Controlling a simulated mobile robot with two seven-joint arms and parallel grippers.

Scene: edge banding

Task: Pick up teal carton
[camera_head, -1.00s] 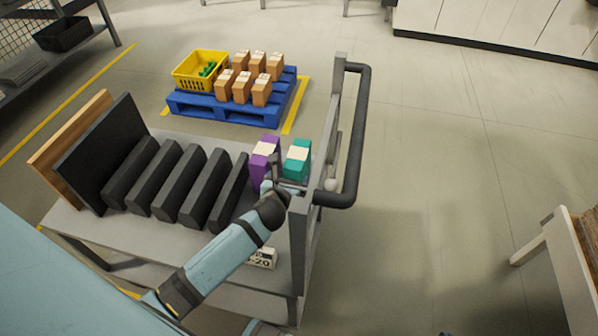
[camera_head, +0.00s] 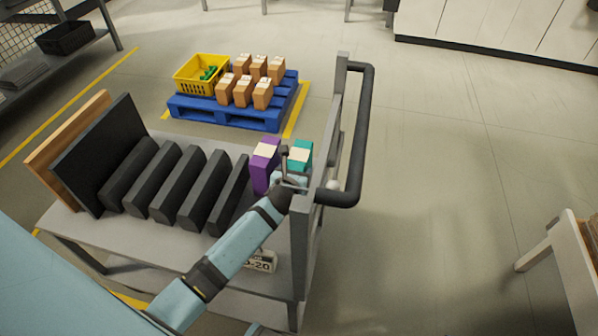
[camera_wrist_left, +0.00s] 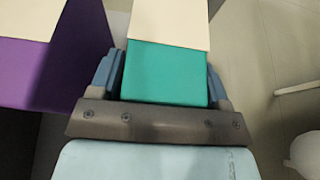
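The teal carton (camera_head: 303,151) with a cream label stands upright on the grey cart, beside the cart's handle end. In the left wrist view the teal carton (camera_wrist_left: 165,72) sits between the two fingers of my left gripper (camera_wrist_left: 165,82). The fingers flank it with very narrow gaps, and firm contact is not visible. In the head view my left gripper (camera_head: 291,168) is at the carton's near side and hides its lower part. The purple carton (camera_head: 262,172) stands just left of it. My right gripper is not in view.
Several dark panels (camera_head: 207,190) stand in a row on the cart (camera_head: 130,235), left of the cartons. The cart's upright frame and dark handle (camera_head: 362,130) are close on the right. Behind is a blue pallet (camera_head: 225,116) with a yellow crate (camera_head: 201,75) and brown boxes.

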